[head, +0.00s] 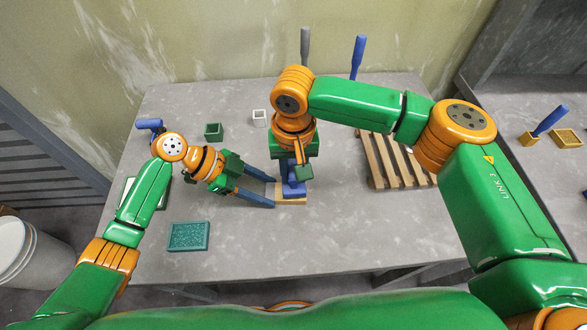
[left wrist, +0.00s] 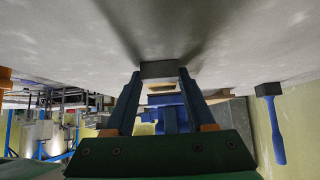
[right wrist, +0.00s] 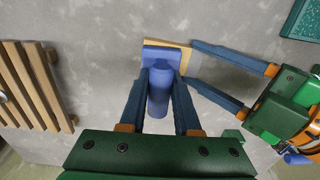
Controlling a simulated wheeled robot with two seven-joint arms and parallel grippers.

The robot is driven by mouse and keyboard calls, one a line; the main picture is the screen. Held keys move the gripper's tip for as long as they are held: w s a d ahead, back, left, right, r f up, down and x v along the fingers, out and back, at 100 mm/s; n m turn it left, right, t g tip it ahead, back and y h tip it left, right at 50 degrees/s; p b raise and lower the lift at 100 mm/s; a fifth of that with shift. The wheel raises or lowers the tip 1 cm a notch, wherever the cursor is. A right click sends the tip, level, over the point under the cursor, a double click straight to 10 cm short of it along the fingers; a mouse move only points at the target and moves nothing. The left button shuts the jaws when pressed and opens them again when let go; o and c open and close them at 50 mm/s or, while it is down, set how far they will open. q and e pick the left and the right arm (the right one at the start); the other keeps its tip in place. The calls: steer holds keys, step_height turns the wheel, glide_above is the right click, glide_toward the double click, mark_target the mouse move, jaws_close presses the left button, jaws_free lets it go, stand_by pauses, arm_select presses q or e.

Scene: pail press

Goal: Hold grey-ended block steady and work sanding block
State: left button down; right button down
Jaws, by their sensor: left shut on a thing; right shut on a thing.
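The grey-ended block is a light wooden piece (head: 291,201) lying flat on the table; its grey end (left wrist: 160,69) shows between the left fingertips in the left wrist view. My left gripper (head: 275,193) is shut on this block, reaching in from the left. The blue sanding block (right wrist: 162,53) lies on top of the wood, and its upright rounded handle (right wrist: 159,92) sits between the right fingers. My right gripper (right wrist: 162,70) is shut on that handle from above. In the head view my right arm hides part of the sanding block (head: 293,190).
A slatted wooden rack (head: 385,165) lies to the right and a teal tray (head: 188,236) to the left front. A green box (head: 213,131) and a white box (head: 260,118) stand behind. Blue-handled (head: 358,57) and grey-handled (head: 305,45) tools stand at the back. The front right table is clear.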

steer(key=shift+f, duration=0.55)
steer(key=shift+r, duration=0.1)
steer(key=shift+s+a, duration=0.1)
steer(key=shift+s, duration=0.95)
steer(key=shift+w, duration=1.05)
steer(key=shift+s, duration=1.1)
